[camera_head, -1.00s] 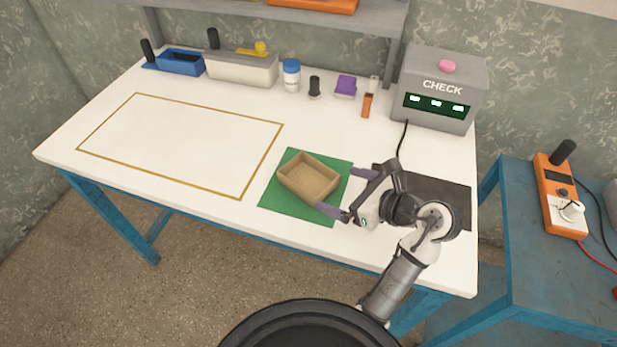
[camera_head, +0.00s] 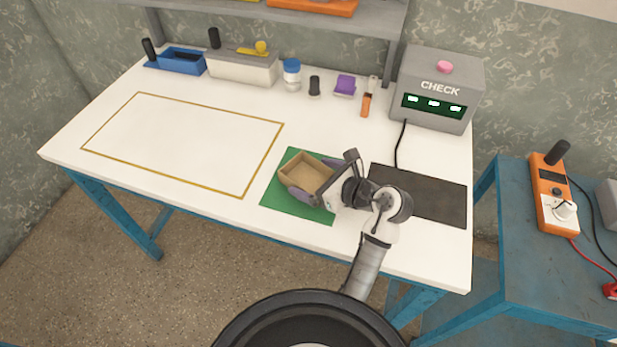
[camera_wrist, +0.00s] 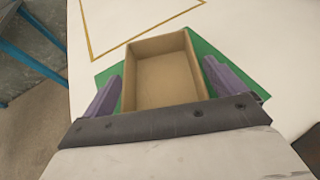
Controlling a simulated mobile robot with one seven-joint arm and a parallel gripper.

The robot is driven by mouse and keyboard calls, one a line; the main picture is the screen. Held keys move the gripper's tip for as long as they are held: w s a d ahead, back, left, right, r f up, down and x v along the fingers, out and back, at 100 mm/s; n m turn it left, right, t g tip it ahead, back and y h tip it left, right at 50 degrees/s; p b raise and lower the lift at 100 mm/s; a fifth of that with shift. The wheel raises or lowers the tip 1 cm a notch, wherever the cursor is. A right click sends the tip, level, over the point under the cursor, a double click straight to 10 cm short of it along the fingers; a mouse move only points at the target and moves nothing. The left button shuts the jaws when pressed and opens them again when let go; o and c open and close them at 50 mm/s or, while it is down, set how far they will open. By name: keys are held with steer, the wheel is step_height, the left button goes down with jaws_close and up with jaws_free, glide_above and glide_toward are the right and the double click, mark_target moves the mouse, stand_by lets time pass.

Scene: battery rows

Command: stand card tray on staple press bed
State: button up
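The card tray (camera_head: 305,172) is an open, tan rectangular box. It rests upright and empty on a green mat (camera_head: 283,201) near the middle front of the table. My gripper (camera_head: 314,179) is low over the mat, reaching in from the right. In the wrist view, the tray (camera_wrist: 163,80) lies between the two purple fingers of my gripper (camera_wrist: 162,68). The fingers are spread, one along each long side, and do not visibly grip it. My gripper hides the tray's near end in the head view. I cannot tell which surface is the staple press bed.
A dark mat (camera_head: 430,197) lies right of my gripper. A grey CHECK box (camera_head: 440,88) stands behind it, with a cable. A blue bin (camera_head: 183,64), white bin (camera_head: 243,70), bottle (camera_head: 291,75) and small items line the back. A gold-outlined area (camera_head: 185,140) at left is empty.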

steer(key=c, duration=0.8)
steer(key=shift+r, duration=0.15)
